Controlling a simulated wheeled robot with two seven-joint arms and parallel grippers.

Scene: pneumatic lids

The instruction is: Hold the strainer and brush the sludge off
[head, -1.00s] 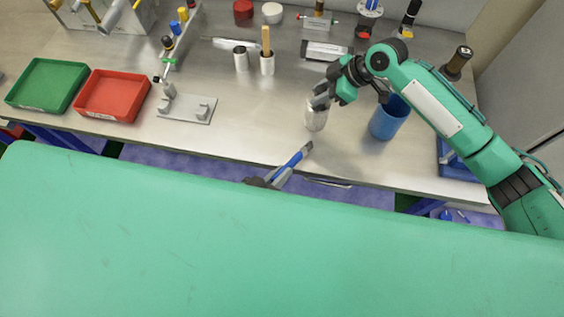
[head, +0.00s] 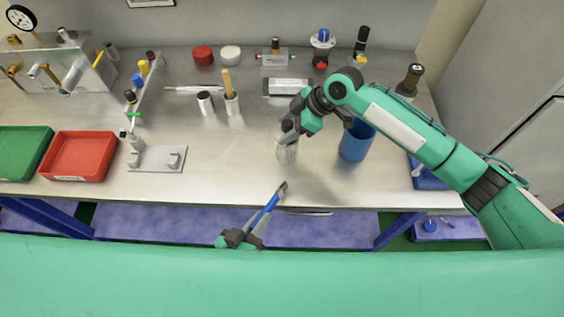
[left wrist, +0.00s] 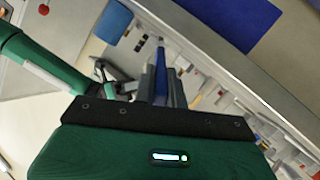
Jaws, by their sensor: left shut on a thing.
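The strainer (head: 287,151), a small pale grey cylinder, stands upright below my right gripper (head: 289,137) over the front part of the bench. The right fingers are closed around its top, which they partly hide. The brush (head: 269,203) has a blue handle and a dark head pointing up and right. My left gripper (head: 257,224) is shut on it beyond the bench's front edge. The brush head is just below the strainer in the picture, apart from it. In the left wrist view the blue handle (left wrist: 160,75) sits between the fingers. I cannot make out sludge on the strainer.
A blue cup (head: 356,143) stands right of the strainer. A grey fixture plate (head: 157,166), a red tray (head: 78,177) and a green tray (head: 22,178) lie to the left. Two holders, one with a wooden handle (head: 228,84), stand behind. The bench's front middle is clear.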

